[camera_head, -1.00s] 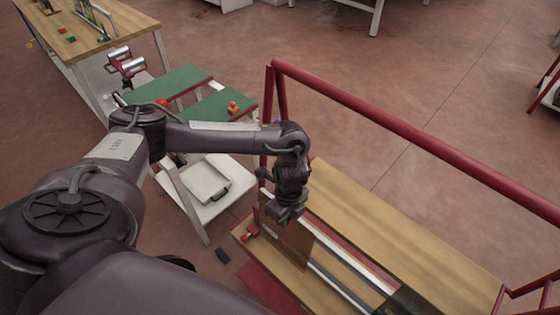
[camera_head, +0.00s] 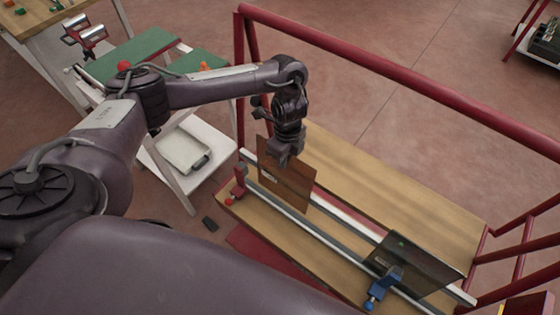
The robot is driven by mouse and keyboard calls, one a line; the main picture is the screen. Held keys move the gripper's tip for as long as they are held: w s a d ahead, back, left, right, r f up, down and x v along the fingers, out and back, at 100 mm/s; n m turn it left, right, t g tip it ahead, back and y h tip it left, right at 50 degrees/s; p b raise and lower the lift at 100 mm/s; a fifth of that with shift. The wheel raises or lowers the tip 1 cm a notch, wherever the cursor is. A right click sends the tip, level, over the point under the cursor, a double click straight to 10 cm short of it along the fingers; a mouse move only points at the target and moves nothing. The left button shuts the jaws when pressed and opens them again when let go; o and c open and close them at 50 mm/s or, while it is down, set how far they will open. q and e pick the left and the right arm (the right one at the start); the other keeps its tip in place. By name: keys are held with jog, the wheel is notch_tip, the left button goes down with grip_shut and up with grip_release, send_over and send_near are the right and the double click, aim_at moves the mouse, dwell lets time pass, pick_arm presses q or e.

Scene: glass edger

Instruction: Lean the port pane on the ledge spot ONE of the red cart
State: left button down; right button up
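My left gripper (camera_head: 284,160) points down over the left end of the red cart and appears shut on the top edge of a brown tinted pane (camera_head: 286,188). The pane stands nearly upright beside the cart's long metal rails. I cannot tell if its lower edge rests on the ledge (camera_head: 292,238) or hangs just above it. The red cart (camera_head: 400,205) has a wooden deck and a red tube frame. A second, darker pane (camera_head: 425,268) leans at the right end of the ledge. No spot label is readable. My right gripper is not in view.
A blue clamp (camera_head: 381,287) sits in front of the dark pane. A small red fitting (camera_head: 238,185) is at the rail's left end. A red top tube (camera_head: 390,78) runs behind the deck. A green-topped stand (camera_head: 134,58) with a white tray (camera_head: 182,150) is at left.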

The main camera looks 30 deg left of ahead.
aim_at(283, 172)
pick_arm(q)
jog(key=shift+s+f+b, duration=0.2)
jog(key=shift+f+b, duration=0.95)
jog(key=shift+f, duration=1.25)
jog(key=shift+s+f+b, duration=0.1)
jog(key=shift+f+b, duration=0.3)
jog(key=shift+f, duration=0.1)
jog(key=c, duration=1.5)
grip_release()
jog(key=shift+c, duration=0.2)
jog(key=shift+f, duration=0.1)
jog(key=r, duration=0.2)
jog(key=r+p, duration=0.1)
jog(key=r, duration=0.5)
jog(key=shift+w+p, duration=0.25)
jog(key=shift+p, duration=0.1)
jog(key=shift+f, duration=0.1)
